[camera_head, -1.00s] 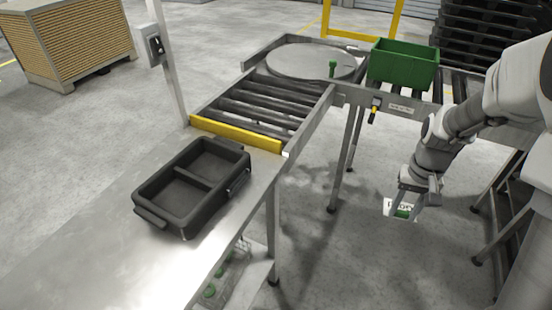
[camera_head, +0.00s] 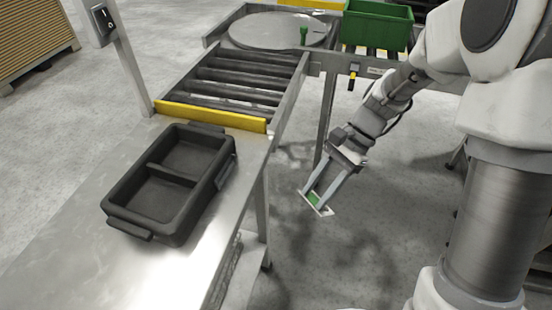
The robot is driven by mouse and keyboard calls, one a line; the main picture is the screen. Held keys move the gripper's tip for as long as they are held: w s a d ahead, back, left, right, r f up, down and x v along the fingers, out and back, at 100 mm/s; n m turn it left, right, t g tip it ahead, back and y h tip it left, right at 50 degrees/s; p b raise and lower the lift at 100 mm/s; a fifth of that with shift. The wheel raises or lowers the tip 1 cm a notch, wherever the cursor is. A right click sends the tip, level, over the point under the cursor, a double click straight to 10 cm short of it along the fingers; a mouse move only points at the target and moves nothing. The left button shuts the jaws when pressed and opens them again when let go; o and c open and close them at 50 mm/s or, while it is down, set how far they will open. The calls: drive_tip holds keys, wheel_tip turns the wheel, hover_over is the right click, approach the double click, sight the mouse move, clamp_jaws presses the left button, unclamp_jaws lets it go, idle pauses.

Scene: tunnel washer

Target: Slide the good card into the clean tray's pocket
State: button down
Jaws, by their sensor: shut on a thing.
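My gripper (camera_head: 316,202) is shut on a white card with a green patch (camera_head: 325,208). It holds the card in the air over the floor, to the right of the steel table and below the table top's level in the picture. A black tray (camera_head: 127,202) with two compartments and a handle at each end sits on the steel table at the left. Both compartments look empty.
The steel table (camera_head: 85,255) has bare room around the tray. A yellow bar (camera_head: 212,116) separates it from a roller conveyor (camera_head: 240,78). Behind are a round turntable (camera_head: 277,30) and a green crate (camera_head: 378,27). A post with a switch box (camera_head: 101,24) stands at left.

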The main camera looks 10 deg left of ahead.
drive_tip(key=w+a+r+m+t+y+b, duration=0.3)
drive_tip(key=a+r+m+t+y+b, duration=0.45)
drive_tip(key=a+m+y, duration=0.45)
drive_tip(key=shift+n+y, duration=0.4)
drive_tip(key=shift+n, duration=0.3)
drive_tip(key=shift+w+a+f+b, duration=0.2)
drive_tip(key=shift+a+f+b, duration=0.7)
drive_tip(key=shift+a, duration=0.3)
drive_tip(key=shift+w+a+f+b, duration=0.2)
drive_tip(key=shift+a+f+b, duration=0.7)
drive_tip(key=shift+a, duration=0.35)
drive_tip(key=shift+w+a+f+b, duration=0.2)
drive_tip(key=shift+a+f+b, duration=0.55)
drive_tip(key=shift+a+f, duration=0.4)
drive_tip(key=shift+f+b, duration=0.3)
drive_tip(key=shift+f, duration=0.05)
drive_tip(key=shift+f+b, duration=0.3)
drive_tip(key=shift+f, duration=0.15)
drive_tip(key=shift+c, duration=1.8)
unclamp_jaws()
